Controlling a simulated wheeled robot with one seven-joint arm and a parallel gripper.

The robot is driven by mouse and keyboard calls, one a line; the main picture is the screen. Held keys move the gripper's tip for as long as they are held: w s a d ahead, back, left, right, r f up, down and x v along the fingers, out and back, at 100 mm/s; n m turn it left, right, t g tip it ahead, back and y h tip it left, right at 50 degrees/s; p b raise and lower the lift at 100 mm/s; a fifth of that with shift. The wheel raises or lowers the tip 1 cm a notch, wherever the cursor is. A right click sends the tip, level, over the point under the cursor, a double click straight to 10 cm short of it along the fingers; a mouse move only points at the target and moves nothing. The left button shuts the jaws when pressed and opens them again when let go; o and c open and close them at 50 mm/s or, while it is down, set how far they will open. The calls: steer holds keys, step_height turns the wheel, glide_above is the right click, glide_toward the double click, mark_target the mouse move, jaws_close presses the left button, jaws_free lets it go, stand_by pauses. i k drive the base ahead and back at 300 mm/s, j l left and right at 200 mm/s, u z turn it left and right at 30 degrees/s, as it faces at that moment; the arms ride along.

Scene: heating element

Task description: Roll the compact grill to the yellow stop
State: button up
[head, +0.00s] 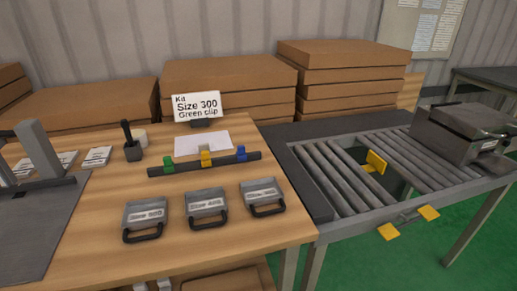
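The compact grill (462,132), a dark grey box-shaped unit with a lid and handle, sits on the right part of the roller table (322,238). A yellow stop (376,161) stands upright among the rollers, to the left of the grill. Bare rollers lie between the stop and the grill, and the two are apart. My gripper is not in view.
A wooden table (98,232) adjoins at left, with grey handled blocks (206,207) and a rail of coloured clips (205,164). Cardboard boxes (228,75) stand behind.

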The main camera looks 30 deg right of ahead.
mark_target(463, 134)
steer(key=z, duration=1.8)
